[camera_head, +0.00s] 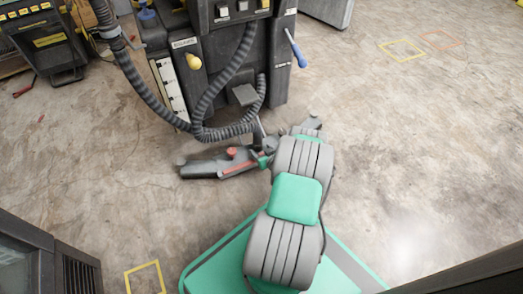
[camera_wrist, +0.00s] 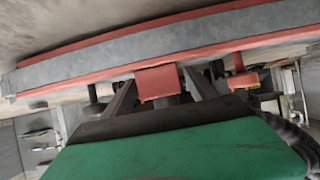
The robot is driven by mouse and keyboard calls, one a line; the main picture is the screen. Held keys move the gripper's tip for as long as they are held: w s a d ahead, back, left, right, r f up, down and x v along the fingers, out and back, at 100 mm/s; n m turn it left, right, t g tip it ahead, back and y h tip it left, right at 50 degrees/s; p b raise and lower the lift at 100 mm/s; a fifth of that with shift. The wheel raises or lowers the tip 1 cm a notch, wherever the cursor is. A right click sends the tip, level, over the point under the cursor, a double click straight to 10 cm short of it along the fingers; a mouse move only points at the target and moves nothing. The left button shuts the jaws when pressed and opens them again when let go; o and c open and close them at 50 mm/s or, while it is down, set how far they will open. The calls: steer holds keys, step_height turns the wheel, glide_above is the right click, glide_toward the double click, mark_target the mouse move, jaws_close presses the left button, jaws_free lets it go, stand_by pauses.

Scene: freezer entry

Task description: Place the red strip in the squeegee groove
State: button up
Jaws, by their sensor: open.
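The squeegee (camera_head: 205,167) is a long grey bar low to the floor behind the machine. In the wrist view the grey squeegee bar (camera_wrist: 80,69) crosses the picture with red along its upper and lower edges. A red strip (camera_head: 238,169) shows on its near side in the head view; the lower red edge (camera_wrist: 215,50) shows in the wrist view. I cannot tell whether it sits in the groove. My gripper (camera_wrist: 160,76) is open, its fingers apart on either side of a red block (camera_wrist: 158,84) beside the bar. Contact cannot be told. My arm hides part of the squeegee.
The dark floor machine (camera_head: 215,75) stands behind the squeegee, with a ribbed hose (camera_head: 150,95) hanging down to the squeegee. A blue handle (camera_head: 297,50) juts out at its right. A dark cabinet (camera_head: 40,265) is at the lower left. The floor at right is clear.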

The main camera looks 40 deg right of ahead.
steer(key=p+v, duration=0.3)
steer(key=v, duration=0.4)
steer(key=w+a+r, duration=0.1)
steer(key=w+r+n+y, duration=0.1)
steer(key=w+r, duration=0.1)
steer(key=w+a+r+y, duration=0.1)
steer(key=shift+w+a+r, duration=0.15)
steer(key=shift+a, duration=0.2)
steer(key=a+r+n+g+y, duration=0.4)
steer(key=a+r+g, duration=0.3)
steer(key=a+r, duration=1.2)
steer(key=s+a+r+m+g+h, duration=0.1)
steer(key=s+a+r, duration=0.5)
steer(key=s+r, duration=0.2)
steer(key=s+a+r+g+h, duration=0.1)
steer(key=s+a+r, duration=0.5)
steer(key=s+r, duration=0.3)
step_height(320, 180, up, 2)
steer(key=shift+r+m+g+h, duration=0.15)
steer(key=shift+m+g+h, duration=0.15)
steer(key=shift+m+g, duration=0.1)
steer(key=shift+s+a, duration=0.1)
steer(key=shift+s, duration=0.05)
